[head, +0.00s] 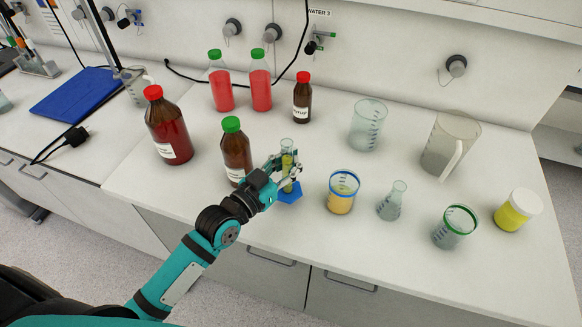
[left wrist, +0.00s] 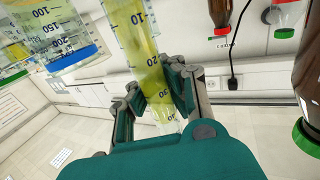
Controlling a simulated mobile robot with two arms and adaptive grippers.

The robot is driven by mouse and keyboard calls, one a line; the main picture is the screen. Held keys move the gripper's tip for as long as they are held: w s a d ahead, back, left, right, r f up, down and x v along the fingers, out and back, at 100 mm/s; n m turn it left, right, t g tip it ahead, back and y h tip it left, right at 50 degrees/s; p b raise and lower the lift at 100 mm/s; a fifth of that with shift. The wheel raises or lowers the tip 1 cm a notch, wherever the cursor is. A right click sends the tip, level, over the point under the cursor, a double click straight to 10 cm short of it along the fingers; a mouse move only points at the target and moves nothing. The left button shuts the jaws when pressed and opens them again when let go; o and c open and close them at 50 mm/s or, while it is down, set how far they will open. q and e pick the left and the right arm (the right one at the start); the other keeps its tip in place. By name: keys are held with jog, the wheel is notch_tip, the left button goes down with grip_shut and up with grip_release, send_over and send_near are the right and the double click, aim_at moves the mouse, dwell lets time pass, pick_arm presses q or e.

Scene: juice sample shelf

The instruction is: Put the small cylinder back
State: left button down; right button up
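The small graduated cylinder (head: 287,160) stands upright near the front of the white counter, with yellow-green liquid inside and a blue base (head: 289,193). My left gripper (head: 288,180) is around its body, with a finger on each side. In the left wrist view, which appears upside down, the cylinder (left wrist: 142,50) lies between the teal finger pads of the left gripper (left wrist: 155,92), and both pads appear to touch it. Its base is out of that view. I cannot tell whether the base rests on the counter. My right gripper is not in view.
A green-capped brown bottle (head: 236,152) stands close left of the gripper. A blue-rimmed beaker (head: 342,193) with orange liquid stands right, then a flask (head: 392,203) and green-rimmed beaker (head: 455,227). Red bottles (head: 220,88) stand behind. The counter (head: 325,130) behind the cylinder is partly clear.

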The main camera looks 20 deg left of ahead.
pick_arm(q)
notch_tip(320, 180, down, 2)
jog(key=shift+f, duration=0.5)
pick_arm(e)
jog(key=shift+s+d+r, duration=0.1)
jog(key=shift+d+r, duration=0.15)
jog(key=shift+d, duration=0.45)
pick_arm(q)
jog(key=shift+f, duration=0.2)
jog(key=c, duration=1.5)
grip_release()
jog(key=shift+s, duration=0.1)
jog(key=shift+o, duration=0.2)
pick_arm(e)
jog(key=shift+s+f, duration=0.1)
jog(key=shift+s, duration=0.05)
